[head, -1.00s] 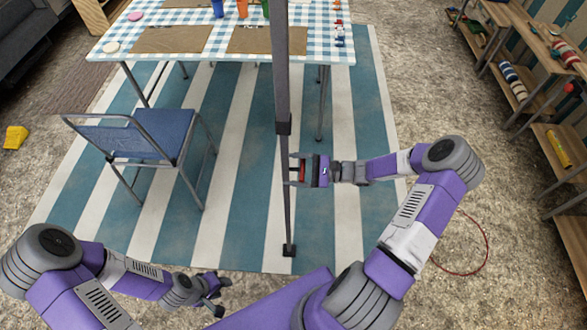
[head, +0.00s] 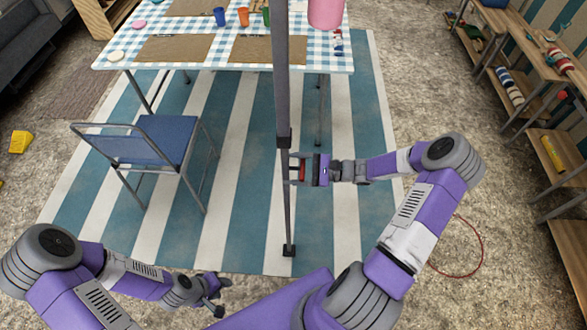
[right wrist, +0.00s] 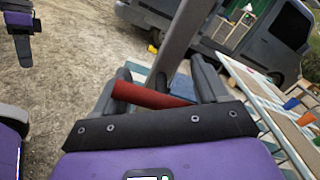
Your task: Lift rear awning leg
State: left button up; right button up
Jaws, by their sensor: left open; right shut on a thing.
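The rear awning leg (head: 282,85) is a grey upright pole. A dark collar (head: 283,138) ends its wide upper tube, and a thinner lower tube (head: 287,215) runs down to a small black foot (head: 288,250). Whether the foot touches the mat is unclear. My right gripper (head: 298,170) is shut on a red handle beside the lower tube, just below the collar. In the right wrist view the red handle (right wrist: 150,95) lies across between the fingers, with the pole (right wrist: 185,45) behind it. My left gripper (head: 218,295) is open and empty at lower left.
A blue chair (head: 150,142) stands left of the leg on a striped mat (head: 225,225). A table with a checked cloth (head: 220,47) stands behind, holding cups and placemats. A pink object (head: 326,12) shows at the top. Wooden shelves (head: 560,155) line the right.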

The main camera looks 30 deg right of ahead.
notch_tip(320, 180, up, 7)
jog(key=p, duration=0.4)
jog(key=shift+f+p, duration=0.1)
jog(key=shift+p, duration=0.3)
jog(key=shift+w, duration=0.1)
jog(key=o, duration=1.4)
